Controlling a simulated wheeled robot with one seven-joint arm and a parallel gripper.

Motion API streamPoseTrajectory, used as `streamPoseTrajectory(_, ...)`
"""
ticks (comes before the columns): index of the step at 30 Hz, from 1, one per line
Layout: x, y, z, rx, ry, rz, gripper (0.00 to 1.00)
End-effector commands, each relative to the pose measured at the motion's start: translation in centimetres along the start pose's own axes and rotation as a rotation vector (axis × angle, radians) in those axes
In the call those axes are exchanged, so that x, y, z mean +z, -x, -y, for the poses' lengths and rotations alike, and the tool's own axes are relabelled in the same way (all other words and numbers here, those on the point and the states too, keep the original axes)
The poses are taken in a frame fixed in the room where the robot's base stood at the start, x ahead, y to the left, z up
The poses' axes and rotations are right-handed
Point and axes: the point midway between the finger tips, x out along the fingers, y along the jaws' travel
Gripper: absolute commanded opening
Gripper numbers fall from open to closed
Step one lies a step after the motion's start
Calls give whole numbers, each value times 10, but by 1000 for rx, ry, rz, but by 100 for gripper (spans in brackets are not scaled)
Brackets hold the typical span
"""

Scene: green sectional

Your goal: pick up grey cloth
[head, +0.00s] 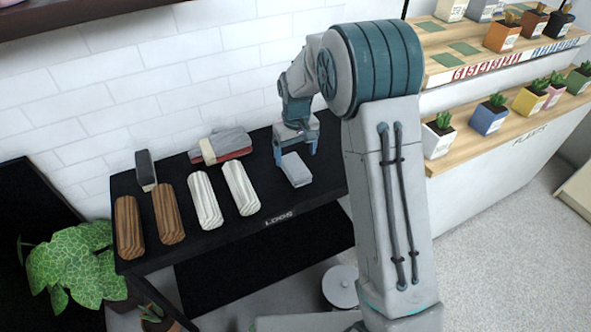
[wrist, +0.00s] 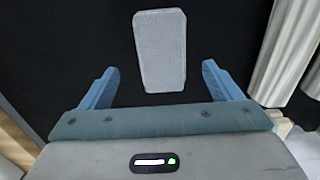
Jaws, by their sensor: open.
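The grey cloth (head: 296,170) is a small, flat, light grey rectangle lying on the right part of the black table (head: 325,183). In the wrist view the cloth (wrist: 161,48) lies lengthwise, its near end between the two blue fingertips and the rest beyond them. My gripper (head: 296,154) is over the cloth, pointing down, with its fingers apart. In the wrist view my gripper (wrist: 160,70) has nothing between its fingers that it touches, with dark gaps on both sides of the cloth. The exact height above the table is hard to tell.
Two white logs (head: 204,200) and two brown logs (head: 129,227) lie left of the cloth. A grey and red bundle (head: 221,146) and a dark block (head: 146,170) lie behind them. A white tiled wall (head: 130,80) is behind; plant shelves (head: 470,150) stand right.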

Motion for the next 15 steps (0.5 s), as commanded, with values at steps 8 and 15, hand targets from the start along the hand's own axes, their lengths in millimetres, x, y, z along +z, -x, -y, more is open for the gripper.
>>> streamPoseTrajectory(8, 1, -36, 3, 0, 0, 4, 85)
streamPoseTrajectory(15, 0, -53, 2, 0, 0, 1, 85)
